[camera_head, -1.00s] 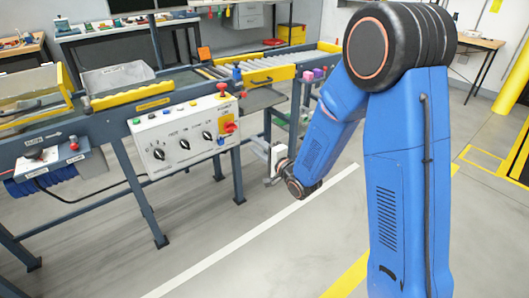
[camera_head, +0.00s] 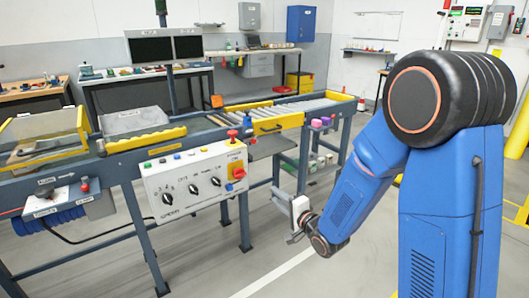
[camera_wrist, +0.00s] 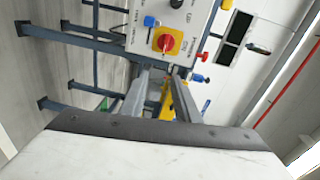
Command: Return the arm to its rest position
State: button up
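My blue arm hangs bent at the right of the head view, its shoulder high and its forearm reaching down and left. My gripper (camera_head: 292,238) is at the forearm's lower end, low in front of the workbench frame, right of the control panel (camera_head: 195,184). In the wrist view, two grey fingers (camera_wrist: 159,82) point away with a gap between them and nothing held. The panel, with its red knob on a yellow plate, shows beyond the fingers in the wrist view (camera_wrist: 150,20). The fingertips are small and hard to make out in the head view.
Open floor (camera_head: 205,280) lies in front. Wall benches with monitors (camera_head: 150,50) stand behind.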

jog(key=s+d+r+n+g+h, duration=0.25)
jog(key=s+d+h, duration=0.2)
jog(key=d, duration=0.35)
jog(key=s+d+r+n+g+h, duration=0.1)
jog(key=s+d+r+n+h, duration=0.25)
jog(key=s+d, duration=0.35)
jog(key=s+d+r+n+g, duration=0.1)
jog(key=s+d+n+g, duration=0.1)
jog(key=s, duration=1.1)
jog(key=s+d+r+n+g, duration=0.1)
jog(key=s+d+g, duration=0.3)
jog(key=s, duration=0.9)
jog(key=shift+s+d+r+n+h, duration=0.15)
jog(key=shift+d+r+n+h, duration=0.25)
jog(key=shift+d+n, duration=0.3)
jog(key=shift+a+g, duration=0.1)
jog(key=shift+g, duration=0.15)
